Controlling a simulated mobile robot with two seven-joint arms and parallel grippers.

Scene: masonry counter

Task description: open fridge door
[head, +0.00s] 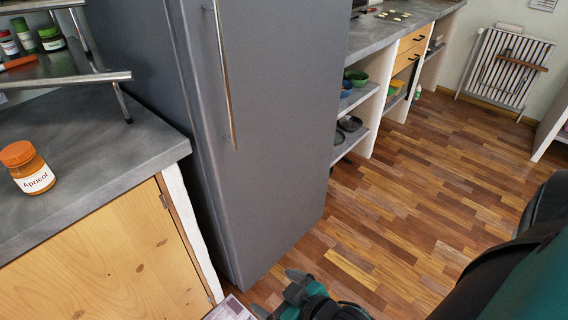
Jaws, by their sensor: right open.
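The grey fridge (275,120) stands in the middle of the head view, and its door looks shut. A long thin metal handle (224,80) runs upright along the left part of the door; its top is at the picture's upper edge. My right gripper (277,293) is at the bottom edge, in front of the fridge's lower part and well below the handle. Its fingers are open, with nothing seen between them, and it is apart from the handle. My left gripper is not in view.
On the left, a grey counter (95,140) over a wooden cabinet holds an Apricot jar (27,167) and a metal rack (75,79) with jars. Right of the fridge, open shelves (358,98) hold bowls. The wooden floor (420,200) in front is clear. A radiator (505,70) stands at the far wall.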

